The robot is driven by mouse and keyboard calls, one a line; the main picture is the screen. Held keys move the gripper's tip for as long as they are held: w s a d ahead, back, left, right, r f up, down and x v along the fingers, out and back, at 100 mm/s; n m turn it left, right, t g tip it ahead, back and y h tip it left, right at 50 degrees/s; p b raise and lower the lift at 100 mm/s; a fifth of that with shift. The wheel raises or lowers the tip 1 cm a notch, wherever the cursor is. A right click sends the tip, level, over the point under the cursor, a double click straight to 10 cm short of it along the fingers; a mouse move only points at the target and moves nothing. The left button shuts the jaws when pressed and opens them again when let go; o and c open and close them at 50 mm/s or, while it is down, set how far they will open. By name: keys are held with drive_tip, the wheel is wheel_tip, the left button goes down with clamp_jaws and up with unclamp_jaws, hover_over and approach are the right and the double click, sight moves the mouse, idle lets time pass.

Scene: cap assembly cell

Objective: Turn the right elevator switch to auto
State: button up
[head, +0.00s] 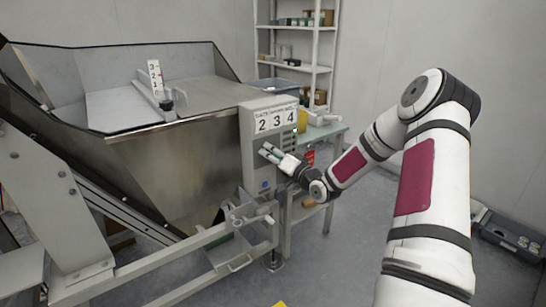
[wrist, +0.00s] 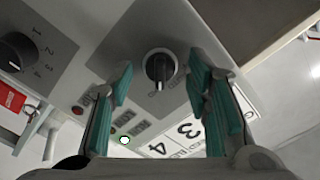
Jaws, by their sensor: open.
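The grey control box (head: 256,140) stands at the right end of the steel hopper, with large digits 2, 3 and 4 on its upper face. In the wrist view a round black switch knob (wrist: 160,68) with a pale pointer line sits on a grey plate. My gripper (wrist: 158,84) is open, with one teal-padded finger on each side of this knob. I see gaps between the pads and the knob. In the head view my gripper (head: 267,152) is in front of the box's face and hides the knob. The switch's position labels are not readable.
A second black knob (wrist: 18,52), marked 1 to 4, is at the left of the wrist view. A lit green lamp (wrist: 124,140) is on the panel. The steel hopper (head: 165,165) is left of the box. A small table (head: 327,130) and shelves (head: 297,62) stand behind.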

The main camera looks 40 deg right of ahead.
clamp_jaws()
drive_tip(key=shift+n, duration=0.4)
drive_tip(key=shift+a+n+b, duration=0.1)
drive_tip(key=shift+n+b, duration=2.3)
drive_tip(key=shift+n, duration=1.6)
